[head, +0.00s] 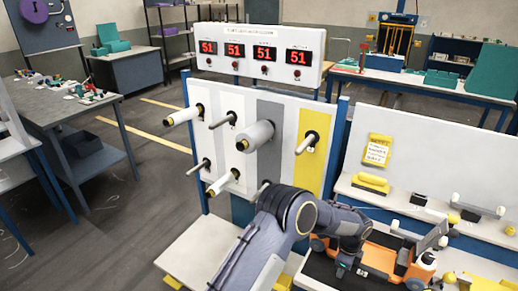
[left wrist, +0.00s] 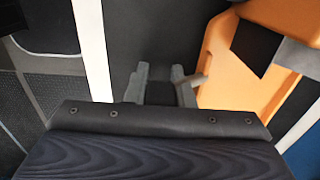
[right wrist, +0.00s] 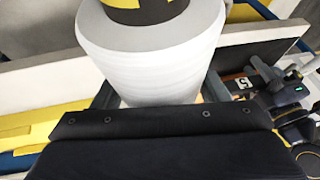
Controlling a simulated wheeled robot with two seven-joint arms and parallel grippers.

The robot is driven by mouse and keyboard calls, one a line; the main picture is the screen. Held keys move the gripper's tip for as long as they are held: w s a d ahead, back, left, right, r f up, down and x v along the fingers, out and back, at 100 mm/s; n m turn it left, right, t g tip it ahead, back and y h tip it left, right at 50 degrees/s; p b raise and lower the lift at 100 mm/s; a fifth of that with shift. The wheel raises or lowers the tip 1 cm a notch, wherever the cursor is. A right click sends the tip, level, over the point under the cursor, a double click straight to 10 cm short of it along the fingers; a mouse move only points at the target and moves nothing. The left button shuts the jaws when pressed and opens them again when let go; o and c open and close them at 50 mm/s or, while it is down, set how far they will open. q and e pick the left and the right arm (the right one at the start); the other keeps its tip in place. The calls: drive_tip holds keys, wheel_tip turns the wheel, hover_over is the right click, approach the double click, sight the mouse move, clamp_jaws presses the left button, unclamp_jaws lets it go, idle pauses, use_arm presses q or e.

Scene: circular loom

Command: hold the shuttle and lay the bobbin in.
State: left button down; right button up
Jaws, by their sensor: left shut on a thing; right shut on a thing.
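The orange shuttle (head: 384,262) lies on a dark surface at the lower right of the head view. Its orange body also shows in the left wrist view (left wrist: 225,75). My left gripper (head: 345,264) reaches down at the shuttle's left end. In the left wrist view its grey fingers (left wrist: 161,88) are shut on a dark part beside the orange body. A white bobbin (right wrist: 150,55) with a black and yellow end fills the middle of the right wrist view. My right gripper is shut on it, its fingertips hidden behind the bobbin.
A peg panel (head: 272,175) holds several bobbins and bare pegs, under a counter board (head: 258,53). A pale shelf (head: 400,203) with a yellow block (head: 370,183) stands behind the shuttle. My left arm crosses in front of the panel's lower edge.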

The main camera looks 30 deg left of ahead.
drive_tip(key=shift+w+a, duration=0.15)
drive_tip(key=shift+w, duration=0.25)
drive_tip(key=w+a+r+n+y, duration=0.2)
drive_tip(key=w+a+r+n, duration=0.4)
drive_tip(key=w+a+n, duration=0.4)
drive_tip(key=w+a+r+n+y, duration=0.1)
drive_tip(key=w+a+r+n, duration=0.5)
drive_tip(key=w+a+n, duration=0.5)
drive_tip(key=m+t, duration=0.1)
drive_tip(key=m, duration=0.1)
hover_over(367, 256)
wheel_tip(367, 256, down, 7)
drive_tip(key=shift+f, duration=0.25)
drive_tip(key=shift+f, duration=4)
drive_tip(key=o, duration=1.8)
drive_tip(key=shift+c, duration=0.2)
